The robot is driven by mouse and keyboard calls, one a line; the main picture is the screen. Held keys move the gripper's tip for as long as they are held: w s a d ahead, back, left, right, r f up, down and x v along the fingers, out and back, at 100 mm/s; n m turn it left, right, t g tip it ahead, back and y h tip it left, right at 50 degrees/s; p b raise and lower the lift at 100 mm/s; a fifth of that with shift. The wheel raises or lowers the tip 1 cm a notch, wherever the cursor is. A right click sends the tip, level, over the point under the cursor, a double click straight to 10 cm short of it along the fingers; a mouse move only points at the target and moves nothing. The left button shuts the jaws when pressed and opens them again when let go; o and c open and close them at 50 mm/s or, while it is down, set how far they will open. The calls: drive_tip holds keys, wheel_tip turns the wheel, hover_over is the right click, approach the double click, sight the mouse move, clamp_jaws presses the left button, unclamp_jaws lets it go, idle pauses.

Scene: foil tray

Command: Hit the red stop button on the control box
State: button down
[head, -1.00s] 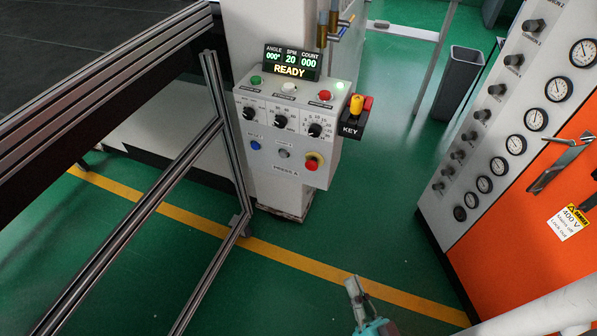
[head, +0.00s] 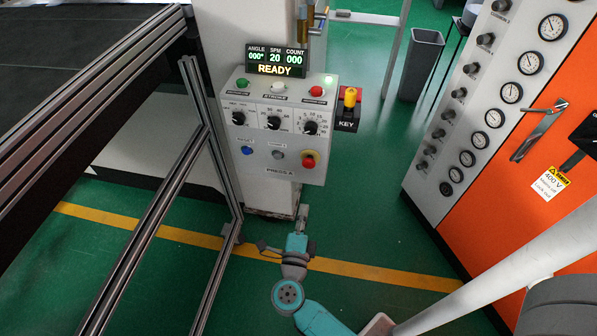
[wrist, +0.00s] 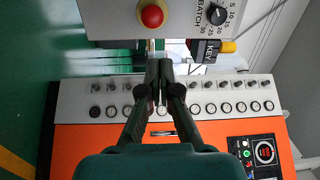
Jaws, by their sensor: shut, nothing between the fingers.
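The control box (head: 262,158) is a pale panel on a white column, with a display reading READY above it. A red mushroom button (head: 309,159) on a yellow collar sits at its lower right; a similar one shows at the top of the wrist view (wrist: 151,15). A smaller red button (head: 315,91) is at the upper right of the panel. Their labels are too small to read. My gripper (head: 303,211) is shut and empty, below the box in the head view. In the wrist view its closed fingertips (wrist: 160,66) appear below the mushroom button, apart from it.
A yellow key switch (head: 349,97) juts from the box's right side. An aluminium frame (head: 215,150) stands left of the box. An orange cabinet (head: 520,205) with gauges is on the right. Green floor lies open between box and cabinet.

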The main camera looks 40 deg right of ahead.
sight(308, 166)
drive_tip(key=shift+w+a+f+m+g, duration=0.15)
drive_tip(key=shift+w+f+m+g, duration=0.1)
drive_tip(key=shift+w, duration=0.25)
drive_tip(key=shift+w+a+f+m+g, duration=0.15)
drive_tip(key=shift+w+g, duration=0.1)
drive_tip(key=shift+w, duration=0.2)
drive_tip(key=x, duration=1.4)
drive_tip(key=shift+d, duration=0.1)
